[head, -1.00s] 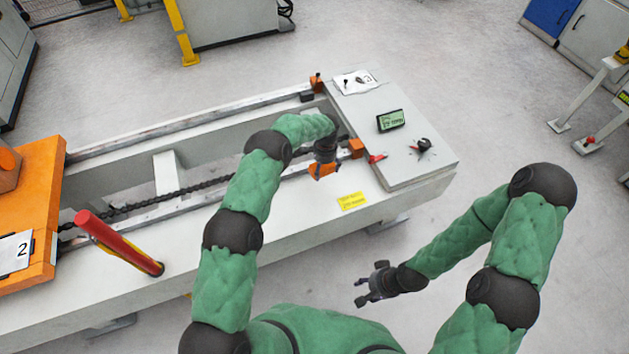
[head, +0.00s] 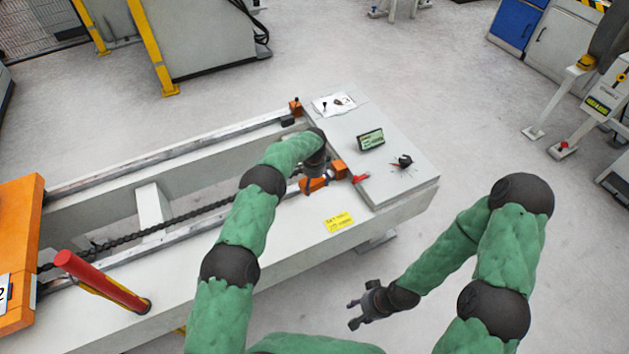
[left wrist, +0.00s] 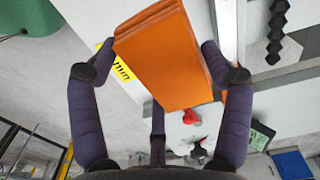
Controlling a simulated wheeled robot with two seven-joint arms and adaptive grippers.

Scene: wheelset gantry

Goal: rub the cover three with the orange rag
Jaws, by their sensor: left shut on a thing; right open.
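The orange rag (head: 314,184) is a folded cloth held by my left gripper (head: 316,174), above the near rail at the bench's right end. In the left wrist view the rag (left wrist: 170,55) sits between the fingers of the gripper (left wrist: 160,65), which is shut on it. The cover with the "3" sheet (head: 334,104) is the flat grey lid (head: 410,185) at the right end of the bench, to the right of the rag and apart from it. My right gripper (head: 362,308) is open and empty in front of the bench.
On the cover are a small display (head: 370,139) and a black knob (head: 403,161). A red handle (head: 360,178) and an orange block (head: 338,170) are at its left edge. A red post (head: 98,280) and an orange cover (head: 20,230) stand at left.

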